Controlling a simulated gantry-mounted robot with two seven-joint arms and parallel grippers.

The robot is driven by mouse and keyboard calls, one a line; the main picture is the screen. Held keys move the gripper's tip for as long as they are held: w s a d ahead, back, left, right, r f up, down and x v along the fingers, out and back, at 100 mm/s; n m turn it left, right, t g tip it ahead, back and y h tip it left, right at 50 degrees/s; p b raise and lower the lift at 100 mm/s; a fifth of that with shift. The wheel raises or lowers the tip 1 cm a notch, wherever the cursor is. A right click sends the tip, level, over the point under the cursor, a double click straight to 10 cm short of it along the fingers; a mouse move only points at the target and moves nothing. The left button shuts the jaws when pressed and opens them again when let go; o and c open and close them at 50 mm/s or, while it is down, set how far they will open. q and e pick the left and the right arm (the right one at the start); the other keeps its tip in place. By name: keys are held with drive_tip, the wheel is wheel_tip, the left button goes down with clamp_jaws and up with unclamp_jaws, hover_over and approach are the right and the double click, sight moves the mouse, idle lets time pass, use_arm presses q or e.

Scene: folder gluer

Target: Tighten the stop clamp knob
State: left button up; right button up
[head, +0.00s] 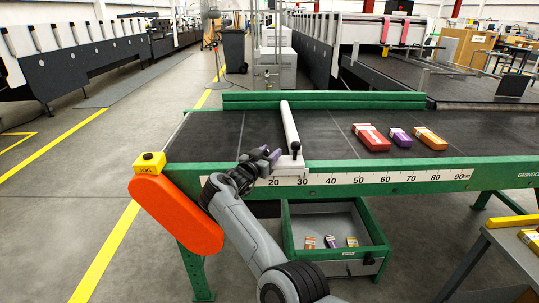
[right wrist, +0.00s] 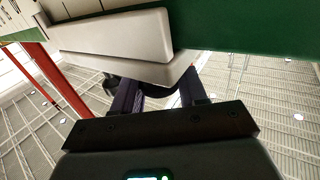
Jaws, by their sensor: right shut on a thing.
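The stop clamp is a pale block (head: 289,163) on the near green rail, at about the 25 mark of the scale. A pale stop bar (head: 290,124) runs from it across the dark belt. A small black part (head: 296,147) shows on top of the clamp. My right gripper (head: 272,155) reaches the clamp from the left. In the right wrist view the clamp's pale block (right wrist: 120,35) is just beyond the fingers. The fingers (right wrist: 158,95) are shut on the dark knob (right wrist: 110,84), which they mostly hide. My left gripper is out of view.
Red, purple and orange cartons (head: 370,137) lie on the belt right of the stop bar. A yellow jog box (head: 149,163) and an orange guard (head: 176,214) are at the left end. A green-edged drawer (head: 372,225) with small cartons is below.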

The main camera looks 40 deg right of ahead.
drive_tip(key=o, duration=1)
drive_tip(key=shift+a, duration=0.1)
drive_tip(key=shift+a, duration=0.2)
drive_tip(key=p+v, duration=0.4)
drive_tip(key=v, duration=0.6)
drive_tip(key=shift+a+p, duration=0.1)
drive_tip(key=shift+p, duration=0.25)
